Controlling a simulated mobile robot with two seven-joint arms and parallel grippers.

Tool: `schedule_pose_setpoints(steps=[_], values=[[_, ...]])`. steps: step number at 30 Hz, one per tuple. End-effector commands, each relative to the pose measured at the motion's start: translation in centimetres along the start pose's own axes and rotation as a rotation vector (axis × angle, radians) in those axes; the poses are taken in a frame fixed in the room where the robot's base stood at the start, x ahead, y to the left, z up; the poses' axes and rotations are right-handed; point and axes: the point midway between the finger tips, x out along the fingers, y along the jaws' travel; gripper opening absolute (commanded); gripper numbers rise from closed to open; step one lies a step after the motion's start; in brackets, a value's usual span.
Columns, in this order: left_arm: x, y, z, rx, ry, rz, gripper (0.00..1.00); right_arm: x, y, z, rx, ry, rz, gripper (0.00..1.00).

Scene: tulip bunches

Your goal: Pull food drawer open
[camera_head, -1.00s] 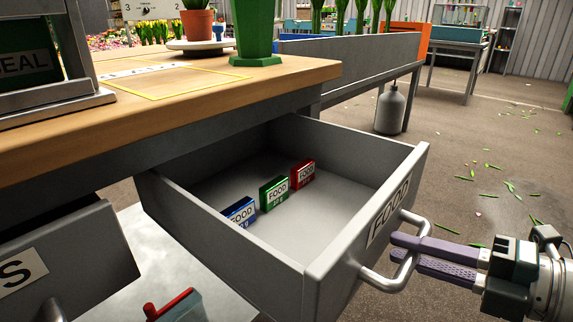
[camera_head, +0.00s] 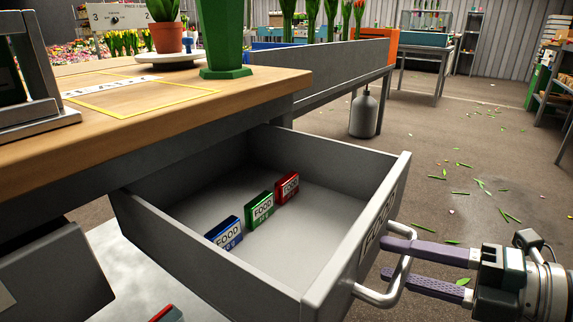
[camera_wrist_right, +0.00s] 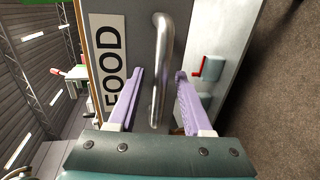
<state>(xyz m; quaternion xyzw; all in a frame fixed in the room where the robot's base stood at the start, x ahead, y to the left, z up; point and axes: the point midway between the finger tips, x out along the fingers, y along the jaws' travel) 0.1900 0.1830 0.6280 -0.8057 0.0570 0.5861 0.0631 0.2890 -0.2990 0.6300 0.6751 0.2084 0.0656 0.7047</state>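The food drawer (camera_head: 345,240) stands open under the wooden workbench, with a FOOD label on its front. Inside lie a blue (camera_head: 226,234), a green (camera_head: 261,209) and a red (camera_head: 287,187) food packet in a row. My right gripper (camera_head: 398,260) is open, its purple fingers apart on either side of the drawer's bar handle (camera_head: 399,275). In the right wrist view the handle (camera_wrist_right: 160,70) runs between the spread fingers (camera_wrist_right: 158,75), with a gap on each side. My left gripper is not in view.
The wooden bench top (camera_head: 150,110) holds a green vase (camera_head: 226,40) and a potted plant (camera_head: 165,35). Another grey drawer (camera_head: 50,285) is at lower left. The floor at right is open, with scattered leaves.

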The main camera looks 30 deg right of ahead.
Motion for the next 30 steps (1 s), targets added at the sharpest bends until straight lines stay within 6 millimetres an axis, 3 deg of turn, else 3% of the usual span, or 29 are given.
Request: schedule_pose_setpoints(steps=[8, 21, 30], values=[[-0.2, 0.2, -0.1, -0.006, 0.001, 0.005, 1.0, -0.5, 0.1, 0.0, 0.0, 0.0, -0.001, 0.5], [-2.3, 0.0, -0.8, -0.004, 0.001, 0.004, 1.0, -8.3, 0.1, 0.0, 0.001, -0.001, -0.004, 0.5], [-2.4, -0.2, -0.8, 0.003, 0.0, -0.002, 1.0, -10.0, 0.0, 0.0, 0.0, 0.0, 0.0, 0.5]])
